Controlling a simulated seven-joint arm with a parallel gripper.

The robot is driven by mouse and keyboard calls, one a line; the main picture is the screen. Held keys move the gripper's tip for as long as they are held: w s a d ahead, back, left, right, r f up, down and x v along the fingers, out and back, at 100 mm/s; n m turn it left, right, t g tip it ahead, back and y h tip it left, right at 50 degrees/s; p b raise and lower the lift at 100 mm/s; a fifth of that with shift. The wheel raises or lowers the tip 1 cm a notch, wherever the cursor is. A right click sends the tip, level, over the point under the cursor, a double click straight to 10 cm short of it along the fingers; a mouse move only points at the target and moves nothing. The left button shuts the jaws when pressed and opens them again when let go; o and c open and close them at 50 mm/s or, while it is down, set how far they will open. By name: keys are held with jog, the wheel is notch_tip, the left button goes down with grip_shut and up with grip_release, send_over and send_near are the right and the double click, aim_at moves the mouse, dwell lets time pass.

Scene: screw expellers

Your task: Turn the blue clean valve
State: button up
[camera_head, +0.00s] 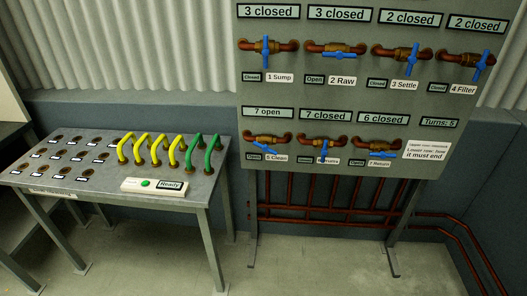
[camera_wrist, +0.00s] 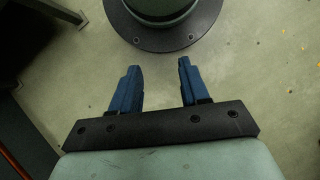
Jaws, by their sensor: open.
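The blue clean valve (camera_head: 267,146) is at the left of the lower row on the grey upright panel in the head view. Its blue handle lies roughly level across the copper pipe. The "5 Clean" label (camera_head: 277,157) is below it, with a small tag reading Open beside the label. My gripper is not seen in the head view, away from the valve.
A metal table (camera_head: 112,188) with yellow and green cables stands left. Floor in front is clear.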

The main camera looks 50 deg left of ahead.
jog(key=w+a+r+n+t, duration=0.2)
jog(key=a+r+n, duration=0.1)
jog(key=a, duration=1)
jog(key=w+a+r+n+t, duration=0.2)
jog(key=a+r+n+t, duration=0.1)
jog(key=a, duration=1)
jog(key=w+a+r+n+t, duration=0.2)
jog(key=a+r+n, duration=0.1)
jog(key=a, duration=1)
jog(key=a+r+n+t+y, duration=0.1)
jog(key=a+r+t, duration=0.1)
jog(key=a+r, duration=0.35)
jog(key=s+a+r+n+t, duration=0.1)
jog(key=a+r+t, duration=0.1)
jog(key=a, duration=0.6)
jog(key=a+r+n+t+y, duration=0.1)
jog(key=a+r+n, duration=0.1)
jog(key=a+r, duration=0.35)
jog(key=m+t+y, duration=0.1)
jog(key=t+y, duration=0.4)
jog(key=t, duration=0.6)
send_near(265, 147)
jog(key=w+a+m, duration=0.1)
jog(key=w+a, duration=0.1)
jog(key=w, duration=0.6)
jog(key=shift+w+a+f, duration=0.2)
jog(key=shift+f, duration=0.2)
